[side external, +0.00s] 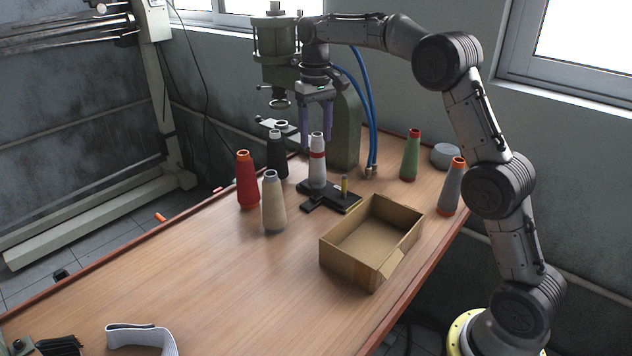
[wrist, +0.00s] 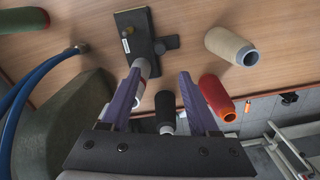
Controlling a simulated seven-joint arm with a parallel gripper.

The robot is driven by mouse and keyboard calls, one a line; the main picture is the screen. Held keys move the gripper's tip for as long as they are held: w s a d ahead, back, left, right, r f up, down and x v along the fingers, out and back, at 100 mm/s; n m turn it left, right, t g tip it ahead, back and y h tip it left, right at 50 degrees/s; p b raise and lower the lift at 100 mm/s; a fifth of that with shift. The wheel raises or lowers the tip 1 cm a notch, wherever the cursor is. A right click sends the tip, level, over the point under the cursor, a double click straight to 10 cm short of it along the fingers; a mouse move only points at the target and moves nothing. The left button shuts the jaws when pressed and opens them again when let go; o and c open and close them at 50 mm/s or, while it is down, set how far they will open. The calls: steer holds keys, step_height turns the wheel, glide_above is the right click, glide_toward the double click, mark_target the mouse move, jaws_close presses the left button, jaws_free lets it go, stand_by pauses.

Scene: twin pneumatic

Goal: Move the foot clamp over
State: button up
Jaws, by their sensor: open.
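The foot clamp (side external: 333,197) is a flat black T-shaped piece with a short upright yellow pin, lying on the table behind the cardboard box. The clamp also shows at the top of the wrist view (wrist: 142,48). My gripper (side external: 316,132) has purple fingers pointing down and is above and behind the clamp, around the top of a grey cone with a red band (side external: 317,168). In the wrist view my gripper (wrist: 160,74) is open, with the grey cone close to the left finger. I cannot tell whether the cone touches the clamp.
Red (side external: 247,180), cream (side external: 273,203) and black (side external: 277,157) cones stand left of the clamp; green (side external: 410,156) and grey-orange (side external: 452,187) cones stand right. The open cardboard box (side external: 350,266) is in front. A green press (side external: 345,125) with blue hoses stands behind.

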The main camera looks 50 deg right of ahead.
mark_target(316, 186)
step_height(316, 186, down, 13)
steer(key=shift+f, duration=0.15)
stand_by(0.4)
jaws_close()
stand_by(1.3)
